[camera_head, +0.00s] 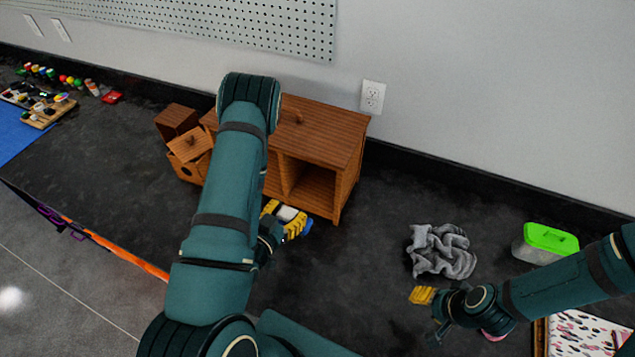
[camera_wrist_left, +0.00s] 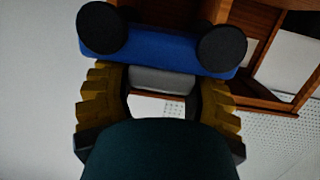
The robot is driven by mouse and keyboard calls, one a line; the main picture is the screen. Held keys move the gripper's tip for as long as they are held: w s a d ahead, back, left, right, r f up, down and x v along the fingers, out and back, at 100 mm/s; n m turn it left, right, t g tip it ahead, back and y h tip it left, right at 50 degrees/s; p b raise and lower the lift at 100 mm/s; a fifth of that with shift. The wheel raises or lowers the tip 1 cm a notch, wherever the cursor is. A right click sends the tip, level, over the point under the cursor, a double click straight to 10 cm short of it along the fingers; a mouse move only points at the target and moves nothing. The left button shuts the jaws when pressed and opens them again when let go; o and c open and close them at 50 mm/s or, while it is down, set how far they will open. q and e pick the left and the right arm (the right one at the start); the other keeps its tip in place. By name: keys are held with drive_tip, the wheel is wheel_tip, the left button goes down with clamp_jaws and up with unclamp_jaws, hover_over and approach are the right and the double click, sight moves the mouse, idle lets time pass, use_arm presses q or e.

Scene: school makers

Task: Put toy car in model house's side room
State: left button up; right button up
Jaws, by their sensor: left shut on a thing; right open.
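The toy car is blue with black wheels and a grey-white body; it shows in the left wrist view (camera_wrist_left: 165,52) and, partly hidden, in the head view (camera_head: 306,228). My left gripper (camera_head: 285,213), with yellow fingers, is shut on the car and holds it just in front of the model house. It also shows in the left wrist view (camera_wrist_left: 158,95). The wooden model house (camera_head: 325,135) stands against the wall with an open compartment (camera_head: 312,190) facing me on its right side. My left arm hides its middle. My right gripper (camera_head: 424,295) is open and empty over the table at the right.
A crumpled grey cloth (camera_head: 441,250) and a green-lidded container (camera_head: 546,242) lie at the right, near my right arm. Colourful small parts (camera_head: 45,105) lie far left. The dark table (camera_head: 90,170) is clear between.

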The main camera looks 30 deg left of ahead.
wheel_tip(320, 180, down, 6)
drive_tip(key=b, duration=0.5)
drive_tip(key=shift+w+a+f, duration=0.1)
drive_tip(key=shift+a+f, duration=0.05)
wheel_tip(320, 180, up, 2)
drive_tip(key=shift+p, duration=0.75)
use_arm(q)
drive_tip(key=w+f, duration=0.1)
drive_tip(key=w, duration=0.4)
drive_tip(key=w+f, duration=0.1)
drive_tip(key=w, duration=1.1)
drive_tip(key=shift+a+f, duration=0.35)
drive_tip(key=shift+f, duration=1.95)
use_arm(e)
drive_tip(key=shift+f, duration=0.1)
use_arm(q)
drive_tip(key=shift+w+f, duration=0.15)
drive_tip(key=shift+w, duration=0.05)
